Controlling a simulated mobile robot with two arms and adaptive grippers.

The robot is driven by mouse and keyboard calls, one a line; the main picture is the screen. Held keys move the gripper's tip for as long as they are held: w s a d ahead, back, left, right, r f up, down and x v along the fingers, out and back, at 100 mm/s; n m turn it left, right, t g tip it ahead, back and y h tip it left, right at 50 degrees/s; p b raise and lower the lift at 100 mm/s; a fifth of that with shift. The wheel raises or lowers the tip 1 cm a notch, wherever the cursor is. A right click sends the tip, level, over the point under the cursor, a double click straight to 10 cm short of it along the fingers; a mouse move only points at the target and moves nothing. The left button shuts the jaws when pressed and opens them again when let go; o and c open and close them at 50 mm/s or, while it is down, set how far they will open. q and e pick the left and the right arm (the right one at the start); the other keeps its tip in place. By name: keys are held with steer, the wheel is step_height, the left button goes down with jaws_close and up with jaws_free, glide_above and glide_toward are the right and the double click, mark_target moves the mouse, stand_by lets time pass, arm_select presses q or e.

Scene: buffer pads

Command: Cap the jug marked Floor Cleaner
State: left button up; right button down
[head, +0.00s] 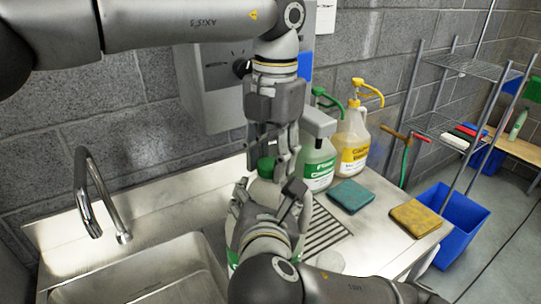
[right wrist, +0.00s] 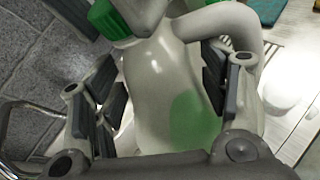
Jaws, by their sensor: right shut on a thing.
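A pale, translucent jug with green label parts (right wrist: 160,95) stands at the counter's front, between the fingers of my right gripper (head: 268,205). The right gripper is shut on it, and its fingers also show on both sides in the right wrist view. The jug's wording is hidden. A green cap (head: 266,167) is at the jug's top, beside the fingers of my left gripper (head: 282,150); it also shows in the right wrist view (right wrist: 110,18). The left gripper points down over the jug. Whether its fingers grip the cap, and whether the cap is seated, I cannot tell.
A jug with a green label and green pump (head: 318,165) and one with a yellow label and pump (head: 353,145) stand behind. A teal sponge (head: 351,196) and a yellow sponge (head: 415,217) lie right. A sink (head: 150,275) and tap (head: 90,205) are left.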

arm_select(q)
steer(key=c, duration=0.3)
steer(key=o, duration=1.2)
step_height(320, 180, up, 12)
steer(key=shift+w+d, duration=0.2)
steer(key=shift+w, duration=0.15)
